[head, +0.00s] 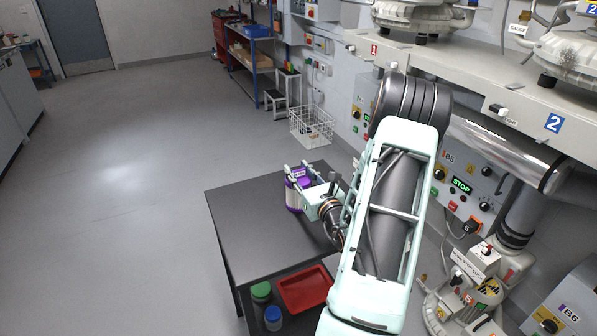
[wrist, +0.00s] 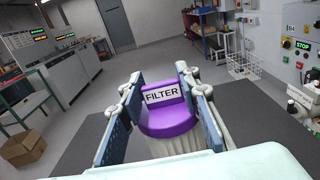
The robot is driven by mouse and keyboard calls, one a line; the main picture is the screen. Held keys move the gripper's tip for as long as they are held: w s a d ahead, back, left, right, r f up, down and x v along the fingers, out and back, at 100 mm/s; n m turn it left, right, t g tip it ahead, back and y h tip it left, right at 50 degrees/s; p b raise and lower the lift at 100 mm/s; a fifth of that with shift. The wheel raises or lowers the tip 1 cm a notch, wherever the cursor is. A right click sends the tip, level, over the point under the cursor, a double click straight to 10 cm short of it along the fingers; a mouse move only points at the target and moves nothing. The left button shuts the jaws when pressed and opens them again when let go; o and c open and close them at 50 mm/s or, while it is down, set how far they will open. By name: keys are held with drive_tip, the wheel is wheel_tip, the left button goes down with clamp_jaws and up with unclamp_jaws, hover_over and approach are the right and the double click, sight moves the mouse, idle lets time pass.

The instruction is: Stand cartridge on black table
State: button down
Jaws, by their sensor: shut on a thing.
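The cartridge (head: 294,197) is purple and white. In the wrist view its purple top (wrist: 168,118) carries a white FILTER label, with a pale ribbed body below. My gripper (head: 299,176) is shut on the cartridge, with one finger on each side of it. The cartridge looks upright, over the right part of the black table (head: 243,226). I cannot tell whether its base touches the table top, as its lower part is partly hidden by my gripper in the head view.
A red tray (head: 304,289) and green-lidded and blue-lidded jars (head: 262,291) sit low at the table's front. A white wire basket (head: 311,127) stands behind the table. The machine bench with control panels (head: 460,185) is at right. The table's left part is bare.

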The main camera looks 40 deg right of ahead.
drive_tip(key=shift+f, duration=0.2)
drive_tip(key=c, duration=1.4)
unclamp_jaws()
drive_tip(key=shift+c, duration=0.2)
drive_tip(key=shift+r, duration=0.1)
drive_tip(key=shift+r, duration=0.15)
drive_tip(key=v, duration=1.2)
drive_tip(key=shift+b, duration=0.3)
